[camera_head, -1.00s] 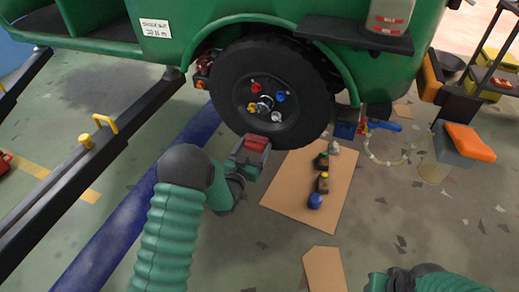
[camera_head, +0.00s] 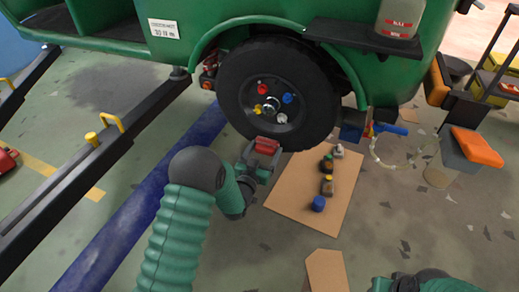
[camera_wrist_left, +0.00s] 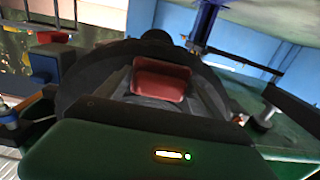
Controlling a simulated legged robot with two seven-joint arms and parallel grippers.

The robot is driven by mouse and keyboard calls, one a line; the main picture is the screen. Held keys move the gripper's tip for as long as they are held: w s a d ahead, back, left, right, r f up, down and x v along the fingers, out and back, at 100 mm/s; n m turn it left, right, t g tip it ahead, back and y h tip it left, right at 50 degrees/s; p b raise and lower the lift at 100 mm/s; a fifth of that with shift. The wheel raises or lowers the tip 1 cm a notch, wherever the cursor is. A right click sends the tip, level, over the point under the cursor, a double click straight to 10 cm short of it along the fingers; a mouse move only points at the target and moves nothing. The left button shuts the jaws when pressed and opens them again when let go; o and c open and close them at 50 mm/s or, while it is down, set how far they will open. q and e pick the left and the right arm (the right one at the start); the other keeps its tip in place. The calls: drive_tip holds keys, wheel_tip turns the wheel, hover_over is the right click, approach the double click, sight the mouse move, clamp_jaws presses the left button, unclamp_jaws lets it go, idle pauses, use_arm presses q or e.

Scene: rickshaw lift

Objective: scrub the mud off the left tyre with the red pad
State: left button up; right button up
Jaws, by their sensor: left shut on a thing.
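The left tyre (camera_head: 312,110) is black, on a green rickshaw raised off the floor, with coloured nuts around its hub. My left gripper (camera_head: 260,153) is shut on the red pad (camera_head: 266,145), just below the tyre's lower edge. In the left wrist view the red pad (camera_wrist_left: 161,79) sits between the fingers with the dark tyre (camera_wrist_left: 88,75) behind it. I cannot tell whether the pad touches the tyre. No mud stands out clearly on the dark rubber. My right arm shows only partly at the bottom right; its fingers cannot be made out.
A cardboard sheet (camera_head: 288,196) with several small bottles lies below the tyre. A dark ramp rail (camera_head: 75,165) and a blue floor stripe (camera_head: 125,215) run at the left. An orange-topped box (camera_head: 474,148) and a hose with a blue handle (camera_head: 390,129) are at the right.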

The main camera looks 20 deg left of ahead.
sight(273, 156)
use_arm(q)
drive_tip(key=d, duration=0.3)
drive_tip(key=shift+d+f, duration=0.2)
drive_tip(key=shift+d, duration=0.05)
drive_tip(key=shift+s+a, duration=0.1)
drive_tip(key=shift+s, duration=0.5)
drive_tip(key=s+p, duration=0.1)
drive_tip(key=s, duration=0.3)
drive_tip(key=shift+a, duration=0.1)
drive_tip(key=shift+s, duration=0.5)
drive_tip(key=s, duration=0.3)
drive_tip(key=shift+a, duration=0.1)
